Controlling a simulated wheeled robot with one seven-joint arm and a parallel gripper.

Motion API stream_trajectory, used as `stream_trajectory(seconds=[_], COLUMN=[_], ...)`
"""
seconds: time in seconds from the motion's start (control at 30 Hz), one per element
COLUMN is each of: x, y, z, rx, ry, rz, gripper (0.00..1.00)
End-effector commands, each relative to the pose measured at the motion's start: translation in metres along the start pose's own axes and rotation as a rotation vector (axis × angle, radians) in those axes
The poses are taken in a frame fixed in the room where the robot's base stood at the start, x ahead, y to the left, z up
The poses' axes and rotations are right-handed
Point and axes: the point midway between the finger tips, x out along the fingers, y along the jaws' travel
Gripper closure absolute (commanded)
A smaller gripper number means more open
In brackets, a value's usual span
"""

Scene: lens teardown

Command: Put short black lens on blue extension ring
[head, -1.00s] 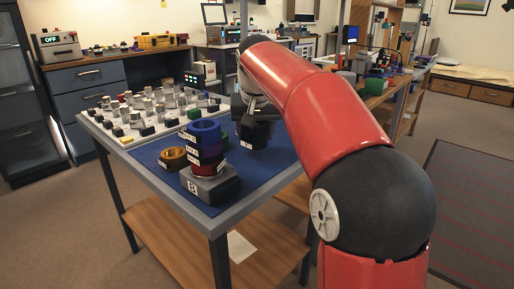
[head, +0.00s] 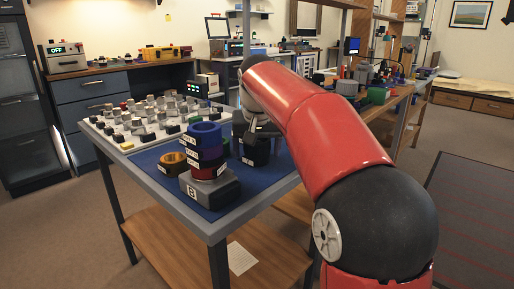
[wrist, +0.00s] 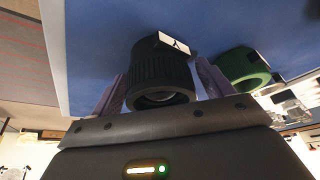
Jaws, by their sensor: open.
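A black lens (wrist: 162,72) with a ribbed barrel and a white label stands between the two fingers of my gripper (wrist: 160,80) in the wrist view. The fingers are apart, one on each side of it; I cannot tell whether they touch it. In the head view my gripper (head: 254,128) is over the right part of the blue mat, with a black lens (head: 254,155) under it, partly hidden. The blue extension ring (head: 204,131) tops a stack of purple and red rings on a grey base (head: 212,190) marked B, left of my gripper.
A brass-coloured ring (head: 173,161) lies left of the stack. A green ring (wrist: 243,66) is close to the right finger in the wrist view. A white board (head: 128,135) with several small parts fills the table's back left. The mat's front right is clear.

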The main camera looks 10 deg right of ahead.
Motion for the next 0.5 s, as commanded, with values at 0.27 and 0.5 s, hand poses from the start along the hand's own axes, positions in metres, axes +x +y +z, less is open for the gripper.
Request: stream_trajectory(seconds=[0.27, 0.5], x=[-0.029, -0.082], y=[0.0, -0.001], z=[-0.002, -0.003], rx=[0.0, -0.001], ry=[0.003, 0.004], rz=[-0.001, -0.001], gripper=[0.21, 0.21])
